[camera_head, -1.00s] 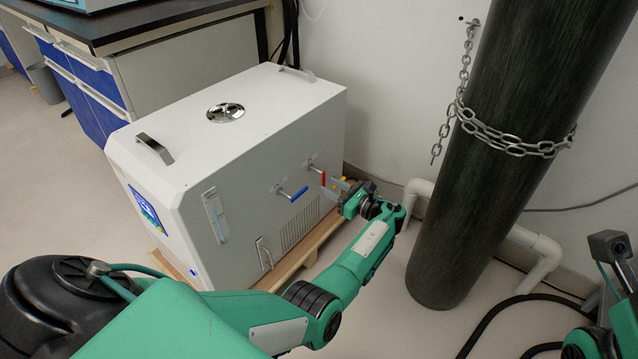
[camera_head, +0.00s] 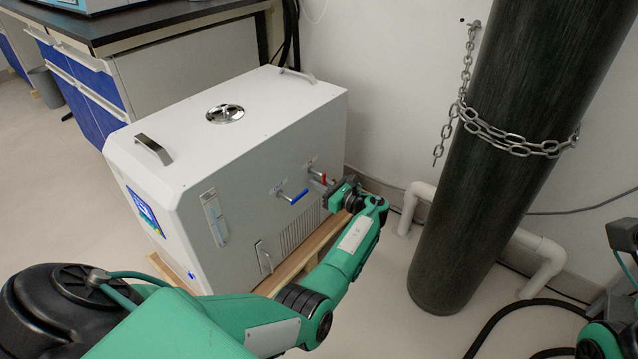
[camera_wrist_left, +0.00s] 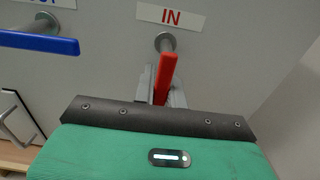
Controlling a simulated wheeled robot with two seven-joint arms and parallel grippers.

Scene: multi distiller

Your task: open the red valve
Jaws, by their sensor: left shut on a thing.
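The red valve handle (camera_head: 323,177) sits on the right part of the white machine's (camera_head: 240,160) side face. In the left wrist view the red handle (camera_wrist_left: 165,77) hangs from a metal stem below a label reading IN. My left gripper (camera_head: 329,184) is at the handle, and its fingers (camera_wrist_left: 163,86) are shut on it from both sides. The handle's lower end is hidden behind the gripper body. My right arm shows at the right edge of the head view, but its fingertips cannot be made out.
A blue valve handle (camera_head: 293,196) is just left of the red one, and it also shows in the left wrist view (camera_wrist_left: 38,42). A dark gas cylinder (camera_head: 490,170) with a chain (camera_head: 510,142) stands to the right. White pipes (camera_head: 540,255) run along the wall.

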